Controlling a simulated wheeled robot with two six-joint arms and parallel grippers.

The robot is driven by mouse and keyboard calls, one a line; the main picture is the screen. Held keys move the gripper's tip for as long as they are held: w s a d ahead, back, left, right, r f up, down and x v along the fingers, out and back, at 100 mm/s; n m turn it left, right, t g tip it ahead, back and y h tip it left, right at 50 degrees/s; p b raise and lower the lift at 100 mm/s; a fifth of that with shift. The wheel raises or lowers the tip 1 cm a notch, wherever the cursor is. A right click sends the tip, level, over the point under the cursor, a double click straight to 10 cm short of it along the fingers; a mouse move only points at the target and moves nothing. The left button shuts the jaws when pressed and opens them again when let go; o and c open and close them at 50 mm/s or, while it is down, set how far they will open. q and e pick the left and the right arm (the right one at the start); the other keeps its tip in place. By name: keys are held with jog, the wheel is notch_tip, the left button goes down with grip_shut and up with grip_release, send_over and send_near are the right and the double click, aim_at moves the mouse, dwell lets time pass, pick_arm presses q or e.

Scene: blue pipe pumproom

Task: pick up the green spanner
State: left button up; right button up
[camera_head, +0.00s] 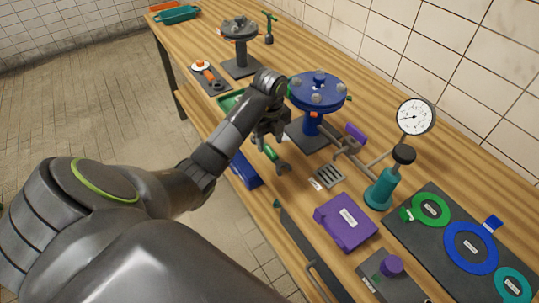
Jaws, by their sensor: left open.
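The green spanner (272,153) lies on the wooden workbench (325,225) near its front edge. Its green handle and grey open-ended jaw show; the part toward my gripper is partly hidden by it. My left gripper (268,138) is open, points down and appears just above and behind the spanner's green end. I cannot tell from this view whether its fingers touch the spanner. My right gripper is not in view.
A blue flanged stand (318,90) rises close right of my gripper. A green tray (231,103) lies behind my arm. A blue bin (246,172) sits at the bench's front edge. A purple box (346,222) and a teal gauge pump (380,188) stand nearer.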

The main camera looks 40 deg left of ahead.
aim_at(270, 150)
pick_arm(q)
jog(key=shift+w+a+f+b, duration=0.1)
jog(key=shift+f+b, duration=0.1)
jog(key=shift+f, duration=0.3)
jog(key=shift+w+a+f+b, duration=0.1)
jog(key=shift+f+b, duration=0.1)
jog(key=shift+f, duration=0.3)
notch_tip(270, 150, down, 2)
jog(key=shift+f+p, duration=0.1)
jog(key=shift+p, duration=0.35)
grip_shut()
